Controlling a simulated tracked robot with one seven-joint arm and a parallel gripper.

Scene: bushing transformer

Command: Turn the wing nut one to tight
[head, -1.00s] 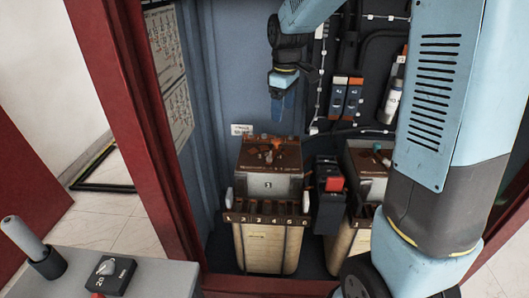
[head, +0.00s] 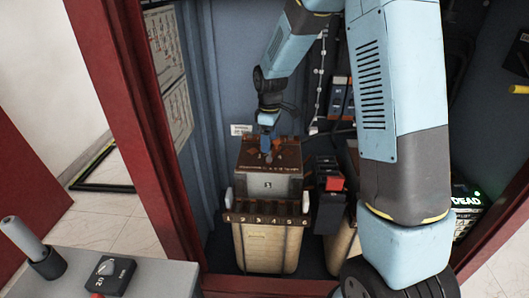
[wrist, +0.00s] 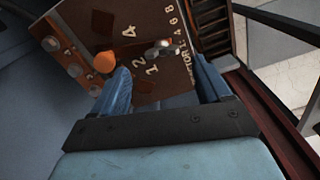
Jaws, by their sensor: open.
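The transformer unit (head: 268,185) stands in the cabinet, with a brown top plate (wrist: 145,90) marked with numbers. A small grey metal piece (wrist: 162,48), which looks like the wing nut, sits on this plate near the printed 1 and 2. My gripper (wrist: 163,80) is open, with its blue fingers apart on either side of the plate's near part. The metal piece lies a little beyond the fingertips, between their lines, and nothing is held. In the head view my gripper (head: 267,150) points down over the plate and hides the metal piece.
An orange cap (wrist: 104,62) stands on the plate close to the left finger. Several round bolts (wrist: 73,69) line the plate's left side. Cabinet walls and a red frame (head: 150,130) enclose the space.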

